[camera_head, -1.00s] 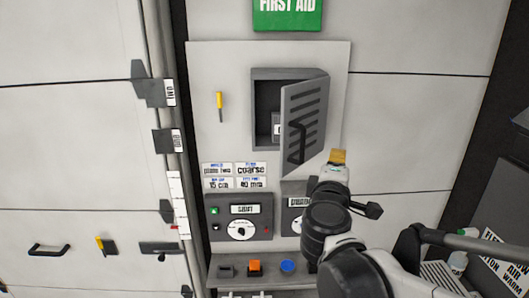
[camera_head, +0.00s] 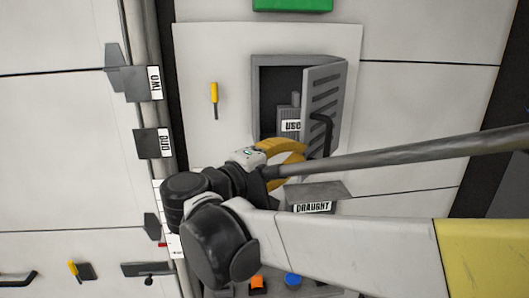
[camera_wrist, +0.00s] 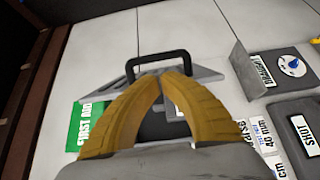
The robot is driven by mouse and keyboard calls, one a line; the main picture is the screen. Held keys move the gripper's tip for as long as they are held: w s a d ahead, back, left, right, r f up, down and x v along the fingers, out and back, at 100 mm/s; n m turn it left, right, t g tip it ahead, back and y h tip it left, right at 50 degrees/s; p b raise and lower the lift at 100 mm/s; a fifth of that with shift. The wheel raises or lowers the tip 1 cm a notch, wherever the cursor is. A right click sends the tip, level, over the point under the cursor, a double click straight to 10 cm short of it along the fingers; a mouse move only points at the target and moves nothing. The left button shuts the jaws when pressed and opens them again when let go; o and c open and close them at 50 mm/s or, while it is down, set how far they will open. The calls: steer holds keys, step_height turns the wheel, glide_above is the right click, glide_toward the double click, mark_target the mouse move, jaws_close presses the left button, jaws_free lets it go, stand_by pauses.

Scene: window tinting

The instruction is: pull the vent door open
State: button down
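The vent door (camera_head: 324,92), a grey slatted panel, stands ajar, swung out to the right of its grey box (camera_head: 283,60). Its black handle (camera_head: 320,133) is on the outer face; in the wrist view the handle (camera_wrist: 158,56) lies just beyond the fingertips. My gripper (camera_head: 302,152) has yellow fingers and appears at the box's lower edge, left of the handle. In the wrist view my gripper (camera_wrist: 163,77) has its tips almost together, with no object visible between them. Contact with the door cannot be told.
A grey rod (camera_head: 420,153) crosses in front of the panel from the right. The draught unit (camera_head: 314,193) juts out below the vent. A yellow lever (camera_head: 214,97) is on the panel at left. A green first aid sign (camera_wrist: 90,128) shows in the wrist view. Inside the box is a labelled item (camera_head: 290,124).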

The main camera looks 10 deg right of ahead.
steer(key=p+x, duration=0.1)
steer(key=x, duration=0.4)
steer(key=shift+w+d, duration=0.25)
steer(key=shift+w, duration=0.1)
steer(key=shift+s, duration=0.1)
steer(key=s+d+n+t+y+p, duration=0.1)
steer(key=s+d, duration=0.4)
steer(key=d, duration=0.8)
steer(key=shift+n+t+y+p, duration=0.3)
steer(key=shift+t, duration=0.2)
stand_by(0.3)
